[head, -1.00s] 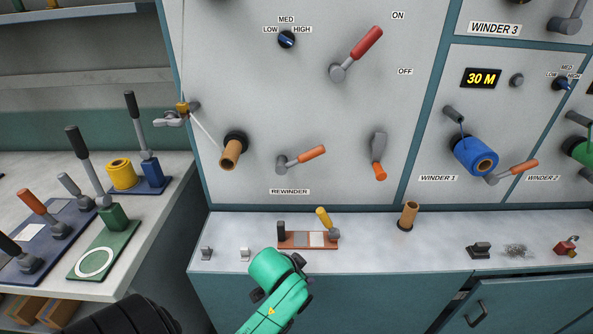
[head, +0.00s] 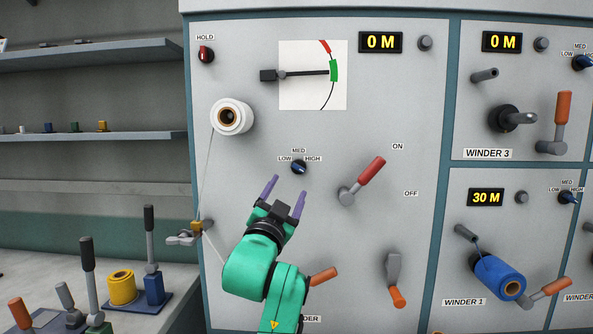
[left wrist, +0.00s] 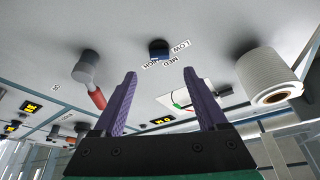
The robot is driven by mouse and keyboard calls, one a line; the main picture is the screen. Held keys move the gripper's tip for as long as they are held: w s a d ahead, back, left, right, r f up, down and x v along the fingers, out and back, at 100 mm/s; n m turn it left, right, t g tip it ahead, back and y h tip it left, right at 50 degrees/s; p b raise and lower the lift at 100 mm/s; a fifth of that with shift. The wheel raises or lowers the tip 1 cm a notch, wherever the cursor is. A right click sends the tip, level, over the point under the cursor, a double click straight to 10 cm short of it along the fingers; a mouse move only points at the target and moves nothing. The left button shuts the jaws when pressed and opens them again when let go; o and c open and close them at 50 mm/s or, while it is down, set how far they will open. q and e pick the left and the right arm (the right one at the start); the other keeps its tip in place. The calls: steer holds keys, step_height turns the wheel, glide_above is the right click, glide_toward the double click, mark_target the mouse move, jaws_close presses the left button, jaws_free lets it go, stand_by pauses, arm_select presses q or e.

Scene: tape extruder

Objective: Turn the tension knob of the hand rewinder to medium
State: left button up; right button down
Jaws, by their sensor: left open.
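The tension knob (head: 299,167) is a small dark blue knob on the rewinder's grey panel, with LOW, MED and HIGH printed around it. Its exact pointing is too small to tell. My green left gripper (head: 288,186) is open and empty, its two purple fingers pointing up just below the knob and apart from it. In the left wrist view the knob (left wrist: 158,48) shows upside down, beyond and between the open fingertips (left wrist: 159,73). The REWINDER label is partly hidden behind my left arm. My right gripper is not in view.
The red-handled ON/OFF lever (head: 363,180) stands right of the knob. A white roll (head: 232,117) sticks out at upper left, its strand running down to a guide (head: 190,232). An orange-handled crank (head: 323,276) is beside my arm. The panel around the knob is clear.

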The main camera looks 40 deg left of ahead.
mark_target(298, 169)
arm_select(q)
steer(key=p+x, duration=0.2)
steer(key=x, duration=0.6)
steer(key=shift+r, duration=0.15)
steer(key=shift+w+a, duration=0.15)
steer(key=shift+w, duration=0.15)
jaws_close()
